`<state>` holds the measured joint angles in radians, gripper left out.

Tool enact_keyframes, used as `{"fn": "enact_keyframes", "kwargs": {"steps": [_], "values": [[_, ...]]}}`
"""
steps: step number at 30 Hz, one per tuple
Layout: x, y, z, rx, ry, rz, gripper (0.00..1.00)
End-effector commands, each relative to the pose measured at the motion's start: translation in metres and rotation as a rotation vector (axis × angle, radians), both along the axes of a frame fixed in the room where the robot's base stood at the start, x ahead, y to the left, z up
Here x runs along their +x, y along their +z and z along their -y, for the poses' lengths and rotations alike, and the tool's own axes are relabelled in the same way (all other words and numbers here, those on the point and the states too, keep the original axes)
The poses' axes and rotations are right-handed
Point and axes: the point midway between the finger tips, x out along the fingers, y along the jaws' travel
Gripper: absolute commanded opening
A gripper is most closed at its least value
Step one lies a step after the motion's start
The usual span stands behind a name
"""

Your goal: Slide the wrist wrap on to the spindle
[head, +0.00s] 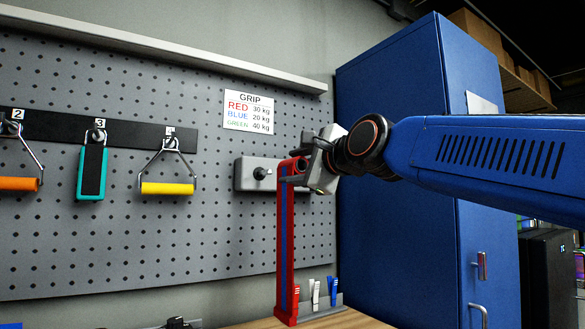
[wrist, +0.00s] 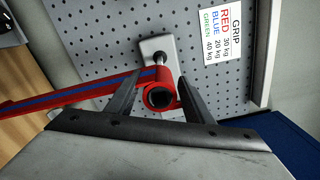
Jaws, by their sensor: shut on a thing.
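The wrist wrap (head: 286,240) is red with a blue stripe. Its rolled end is at the top and its long tail hangs down towards the bench. My gripper (head: 299,170) is shut on the rolled end. In the wrist view the roll (wrist: 151,92) sits between my two fingers (wrist: 158,97), its dark round opening facing the camera and the tail running off to the left. The spindle (head: 262,173) is a short dark peg on a grey wall block (head: 244,174), left of the roll. In the wrist view the spindle (wrist: 159,58) shows just beyond the roll, apparently apart from it.
A pegboard (head: 110,235) carries numbered hooks with an orange handle (head: 18,184), a teal-edged item (head: 92,172) and a yellow handle (head: 167,188). A grip sign (head: 248,111) hangs above the block. A blue cabinet (head: 400,240) stands close on the right. Clips (head: 316,292) stand below.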

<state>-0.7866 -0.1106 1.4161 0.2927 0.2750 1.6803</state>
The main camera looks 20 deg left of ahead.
Motion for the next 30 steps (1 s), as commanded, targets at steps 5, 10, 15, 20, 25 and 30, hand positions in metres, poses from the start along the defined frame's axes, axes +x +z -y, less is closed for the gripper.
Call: {"fn": "enact_keyframes", "kwargs": {"steps": [5, 10, 15, 20, 25, 30], "values": [[0.004, 0.000, -0.006, -0.002, 0.001, 0.001, 0.25], [0.012, 0.000, -0.016, -0.001, 0.002, 0.002, 0.25], [0.021, 0.000, -0.027, 0.000, 0.002, 0.001, 0.25], [0.029, 0.000, -0.036, -0.001, 0.002, 0.001, 0.25], [0.036, 0.001, -0.044, -0.001, 0.002, 0.002, 0.25], [0.040, 0.000, -0.049, -0.001, 0.001, 0.002, 0.25]]}}
